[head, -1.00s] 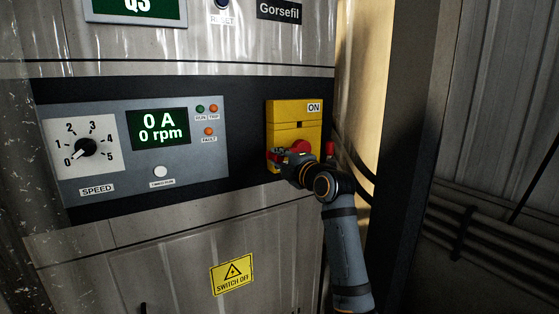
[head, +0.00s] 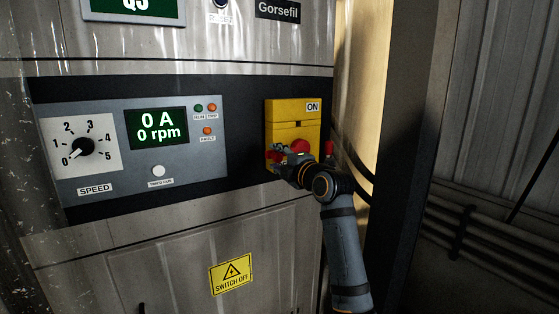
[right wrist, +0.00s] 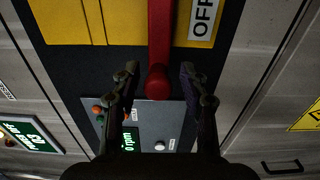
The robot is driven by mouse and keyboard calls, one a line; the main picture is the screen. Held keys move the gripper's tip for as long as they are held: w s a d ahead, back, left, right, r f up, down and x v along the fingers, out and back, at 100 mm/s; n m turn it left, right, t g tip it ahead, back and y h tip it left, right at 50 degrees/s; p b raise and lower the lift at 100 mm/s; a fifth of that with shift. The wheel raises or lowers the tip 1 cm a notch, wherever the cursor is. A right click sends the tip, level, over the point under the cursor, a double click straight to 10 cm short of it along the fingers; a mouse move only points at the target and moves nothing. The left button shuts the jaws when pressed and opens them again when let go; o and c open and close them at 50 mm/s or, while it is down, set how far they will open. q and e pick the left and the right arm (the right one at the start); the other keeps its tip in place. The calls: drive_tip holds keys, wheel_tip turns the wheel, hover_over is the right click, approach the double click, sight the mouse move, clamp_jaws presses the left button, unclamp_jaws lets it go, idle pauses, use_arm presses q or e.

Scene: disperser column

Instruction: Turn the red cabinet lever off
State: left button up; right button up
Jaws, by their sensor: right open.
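The red lever shows best in the right wrist view (right wrist: 159,40), running from the yellow switch box (right wrist: 120,20) down to a rounded end. In the head view the yellow box (head: 293,132) is on the cabinet's right, with an ON label at its top. The red hub (head: 300,146) shows there, but the right gripper (head: 277,156) hides most of the lever. In the wrist view the right gripper (right wrist: 158,74) is open, one finger on each side of the lever's end, with gaps on both sides. The left gripper is in neither view.
A grey panel (head: 100,180) with a speed knob (head: 83,147) and a display (head: 157,128) reading 0 A, 0 rpm sits left of the box. An OFF label (right wrist: 203,18) is beside the lever. A dark post (head: 405,150) stands to the right.

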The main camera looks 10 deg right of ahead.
drive_tip(key=v, duration=1.2)
drive_tip(key=shift+w, duration=0.1)
